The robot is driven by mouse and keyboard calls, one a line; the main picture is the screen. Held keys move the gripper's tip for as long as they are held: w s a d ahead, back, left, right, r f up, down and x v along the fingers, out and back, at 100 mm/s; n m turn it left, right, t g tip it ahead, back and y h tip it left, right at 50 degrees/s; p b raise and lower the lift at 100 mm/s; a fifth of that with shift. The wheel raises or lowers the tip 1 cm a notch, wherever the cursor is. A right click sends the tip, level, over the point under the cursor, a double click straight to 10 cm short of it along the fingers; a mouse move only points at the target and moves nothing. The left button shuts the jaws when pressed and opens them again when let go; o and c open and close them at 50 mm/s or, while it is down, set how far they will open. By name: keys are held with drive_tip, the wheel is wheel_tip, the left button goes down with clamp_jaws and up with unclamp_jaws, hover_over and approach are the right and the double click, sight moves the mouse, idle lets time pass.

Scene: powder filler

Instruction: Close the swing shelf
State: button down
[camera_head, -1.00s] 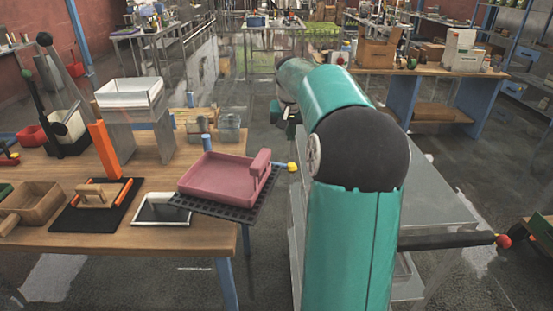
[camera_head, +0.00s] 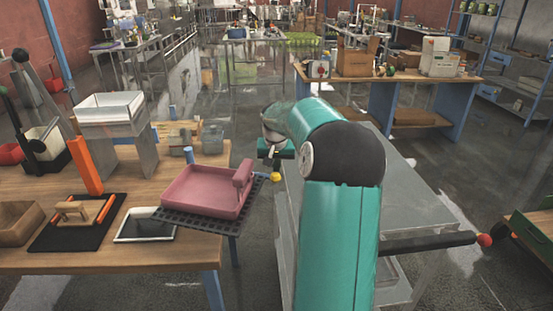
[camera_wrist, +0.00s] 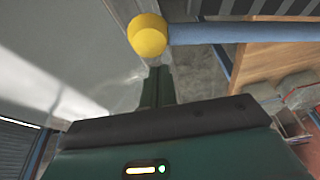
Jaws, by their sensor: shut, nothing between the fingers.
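The swing shelf is a black perforated plate (camera_head: 178,219) that sticks out past the right edge of the wooden table, with a pink tray (camera_head: 205,190) on it. A yellow knob (camera_head: 275,177) is at its right side. In the wrist view the yellow knob (camera_wrist: 147,36) is on the end of a blue rod (camera_wrist: 235,33), with part of the dark slatted shelf (camera_wrist: 270,8) above. My gripper (camera_wrist: 158,72) is shut and empty, its tips just below the knob in that picture. I cannot tell whether they touch. In the head view my arm partly hides the gripper.
The wooden table (camera_head: 95,256) holds a white tray on a grey stand (camera_head: 112,107), an orange bar (camera_head: 86,166) and a black mat (camera_head: 62,238). A grey metal cabinet (camera_head: 415,195) stands right beside my arm. Open floor lies beyond, between the benches.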

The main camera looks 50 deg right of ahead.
drive_tip(key=shift+s+a+r, duration=0.2)
drive_tip(key=shift+s+a, duration=0.45)
drive_tip(key=shift+a, duration=0.2)
drive_tip(key=shift+s+a, duration=0.1)
drive_tip(key=shift+s, duration=0.05)
